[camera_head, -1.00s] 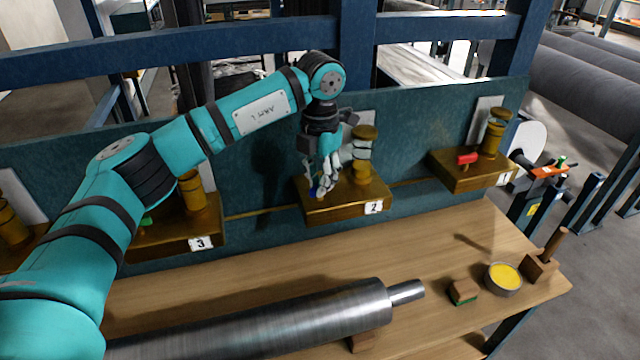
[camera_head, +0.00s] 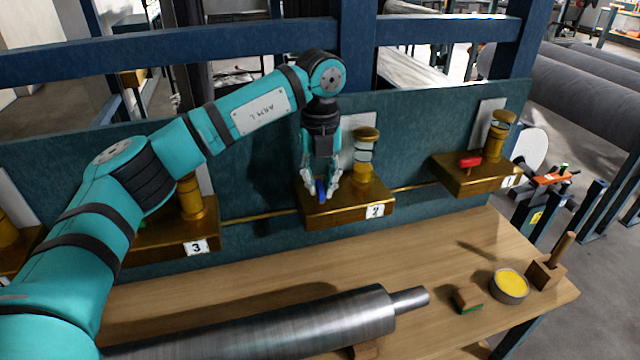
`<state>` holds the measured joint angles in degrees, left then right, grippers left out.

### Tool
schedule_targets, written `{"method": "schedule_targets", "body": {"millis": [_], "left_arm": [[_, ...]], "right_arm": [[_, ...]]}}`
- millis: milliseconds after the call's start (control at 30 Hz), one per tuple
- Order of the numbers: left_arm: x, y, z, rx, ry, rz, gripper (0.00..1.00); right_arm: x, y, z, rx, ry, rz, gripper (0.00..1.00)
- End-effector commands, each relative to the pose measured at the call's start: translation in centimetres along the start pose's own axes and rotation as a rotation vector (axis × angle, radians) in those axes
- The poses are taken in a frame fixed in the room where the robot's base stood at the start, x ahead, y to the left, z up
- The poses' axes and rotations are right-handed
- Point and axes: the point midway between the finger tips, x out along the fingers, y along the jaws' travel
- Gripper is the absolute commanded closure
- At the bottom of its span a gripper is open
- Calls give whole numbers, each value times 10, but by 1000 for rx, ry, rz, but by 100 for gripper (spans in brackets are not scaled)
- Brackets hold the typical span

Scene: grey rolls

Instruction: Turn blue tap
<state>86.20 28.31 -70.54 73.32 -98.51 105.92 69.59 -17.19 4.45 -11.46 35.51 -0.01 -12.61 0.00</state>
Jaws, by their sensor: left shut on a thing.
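The blue tap (camera_head: 320,190) stands on the brass block labelled 2 (camera_head: 345,212), left of a brass and glass cylinder (camera_head: 364,155). My left gripper (camera_head: 321,189) points down over the block and is shut on the blue tap, one finger on each side of it. The tap's handle shows as a small blue strip between the fingers; the rest of it is hidden. My right gripper is not in view.
A brass block labelled 1 with a red tap (camera_head: 470,162) is at the right. Block 3 (camera_head: 180,242) is partly behind my left arm. A metal roller (camera_head: 270,325), a yellow-filled tin (camera_head: 509,285) and a small wooden block (camera_head: 467,299) lie on the wooden bench (camera_head: 430,262).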

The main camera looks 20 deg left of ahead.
Motion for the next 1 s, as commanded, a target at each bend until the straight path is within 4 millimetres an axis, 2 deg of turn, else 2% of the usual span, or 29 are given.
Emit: {"method": "schedule_targets", "body": {"millis": [300,767,800,933,1000], "left_arm": [[-3,0,1,-95,-5,-5,100],[-3,0,1,-106,-6,-6,100],[-3,0,1,-106,-6,-6,84],[-3,0,1,-106,-4,-4,67],[-2,0,1,-105,-3,-3,64]], "right_arm": [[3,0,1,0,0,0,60],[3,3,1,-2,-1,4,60],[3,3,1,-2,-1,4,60],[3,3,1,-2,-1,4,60],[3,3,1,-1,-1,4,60]]}}
